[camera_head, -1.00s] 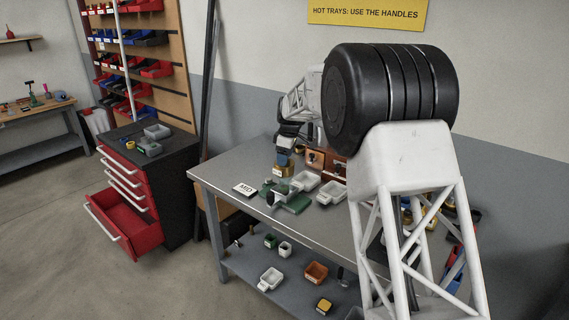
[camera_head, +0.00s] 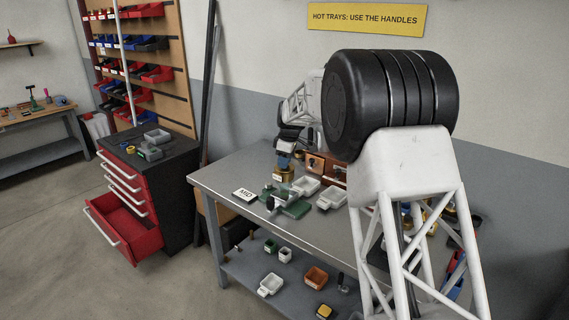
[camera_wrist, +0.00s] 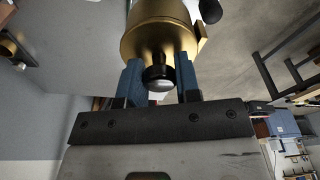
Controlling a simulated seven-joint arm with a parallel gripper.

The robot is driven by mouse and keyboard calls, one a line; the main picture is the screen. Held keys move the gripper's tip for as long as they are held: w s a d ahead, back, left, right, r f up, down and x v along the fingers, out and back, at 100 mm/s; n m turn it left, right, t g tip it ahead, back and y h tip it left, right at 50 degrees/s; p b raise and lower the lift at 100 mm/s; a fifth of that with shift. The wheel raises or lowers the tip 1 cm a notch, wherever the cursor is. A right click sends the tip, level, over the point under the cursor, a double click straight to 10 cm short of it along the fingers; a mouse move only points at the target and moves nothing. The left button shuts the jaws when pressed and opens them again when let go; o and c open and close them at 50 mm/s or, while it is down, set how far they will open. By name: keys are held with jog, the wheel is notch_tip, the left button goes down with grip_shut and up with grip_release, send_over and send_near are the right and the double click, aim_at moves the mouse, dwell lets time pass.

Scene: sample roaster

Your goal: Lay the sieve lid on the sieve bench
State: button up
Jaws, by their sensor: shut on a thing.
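My gripper (camera_wrist: 160,70) shows blue fingers on both sides of a dark knob with a silver end (camera_wrist: 160,82) in the wrist view. The knob belongs to a round brass piece, which I take to be the sieve lid (camera_wrist: 160,38). In the head view my gripper (camera_head: 284,161) points down, with the brass piece (camera_head: 284,174) just under it, above a green fixture (camera_head: 294,208). Any gap beneath the brass piece is hard to judge. The steel-topped bench (camera_head: 225,178) is below; I cannot tell whether it is the sieve bench.
A card marked MED (camera_head: 244,194) lies left of the green fixture. White scoop-like trays (camera_head: 331,197) stand to its right. A black handle (camera_head: 270,203) sticks out at its left. My own arm hides the bench's right part. The bench's front left is clear.

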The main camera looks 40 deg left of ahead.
jog(key=shift+r, duration=1.8)
jog(key=shift+s+d+f, duration=0.1)
jog(key=shift+s+d, duration=0.15)
jog(key=s+d+r, duration=0.1)
jog(key=s+d, duration=0.9)
jog(key=d, duration=0.1)
jog(key=shift+d+r, duration=0.2)
jog(key=shift+s, duration=0.1)
jog(key=d+f, duration=0.5)
jog(key=s+d+f, duration=0.1)
jog(key=d+f, duration=0.9)
jog(key=shift+s+f, duration=0.25)
jog(key=shift+s, duration=0.15)
jog(key=shift+a, duration=0.15)
jog(key=shift+w+a+f, duration=0.25)
jog(key=shift+w+a, duration=1.5)
jog(key=shift+w, duration=0.25)
jog(key=shift+w+a+f, duration=0.25)
jog(key=shift+w+a, duration=1.5)
jog(key=shift+w, duration=0.2)
jog(key=shift+w+a+f, duration=0.25)
jog(key=shift+w+a, duration=1.5)
jog(key=shift+w, duration=0.25)
